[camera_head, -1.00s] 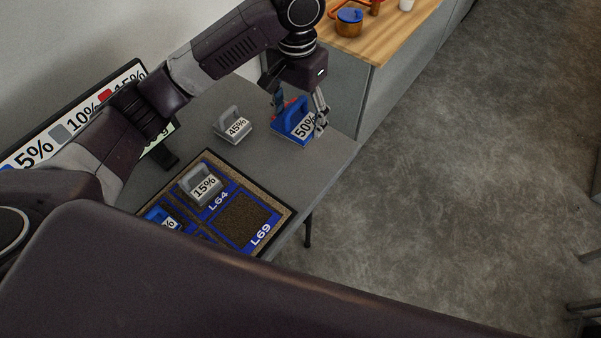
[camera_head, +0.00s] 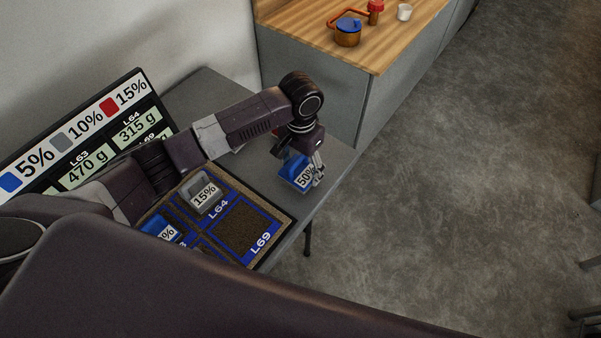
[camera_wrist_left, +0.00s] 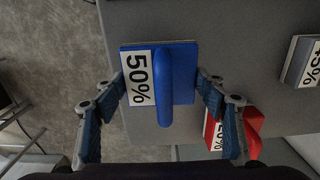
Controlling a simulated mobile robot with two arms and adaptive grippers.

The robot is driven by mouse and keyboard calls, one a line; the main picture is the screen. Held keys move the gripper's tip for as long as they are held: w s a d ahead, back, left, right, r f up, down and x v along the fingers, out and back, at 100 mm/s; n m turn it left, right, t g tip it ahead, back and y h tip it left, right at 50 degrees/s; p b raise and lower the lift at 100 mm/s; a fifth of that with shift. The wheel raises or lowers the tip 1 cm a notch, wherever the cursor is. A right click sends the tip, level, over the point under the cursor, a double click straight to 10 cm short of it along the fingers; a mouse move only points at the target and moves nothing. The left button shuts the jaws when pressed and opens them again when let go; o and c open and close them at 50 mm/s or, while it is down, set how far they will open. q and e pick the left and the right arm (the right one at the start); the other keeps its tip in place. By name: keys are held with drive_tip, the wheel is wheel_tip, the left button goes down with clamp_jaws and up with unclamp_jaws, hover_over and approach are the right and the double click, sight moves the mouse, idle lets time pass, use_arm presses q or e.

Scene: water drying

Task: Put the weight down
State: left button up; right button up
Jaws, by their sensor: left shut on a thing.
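My left gripper (camera_head: 302,163) is shut on a blue weight (camera_head: 297,174) labelled 50%, near the table's right edge. In the left wrist view the blue weight (camera_wrist_left: 180,75) lies between the two fingers (camera_wrist_left: 163,85). I cannot tell whether it touches the table. A dark mat (camera_head: 290,216) with blue-outlined cells lies nearer me. A grey 15% weight (camera_head: 203,190) sits at the L64 cell and a blue weight (camera_head: 160,226) in the cell to its left. The L69 cell (camera_head: 243,226) is bare. My right gripper is out of view.
A grey weight (camera_wrist_left: 301,62) and a red weight (camera_wrist_left: 248,134) stand near the held one in the left wrist view. A display board (camera_head: 90,128) stands at the table's left. A wooden counter (camera_head: 385,38) holds a pot (camera_head: 347,37).

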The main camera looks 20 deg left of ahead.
sight(300, 170)
use_arm(q)
drive_tip(key=shift+f, duration=1.7)
drive_tip(key=o, duration=1.3)
drive_tip(key=shift+o, duration=0.2)
wheel_tip(300, 170, up, 12)
drive_tip(key=shift+r+b, duration=0.1)
drive_tip(key=shift+b, duration=0.2)
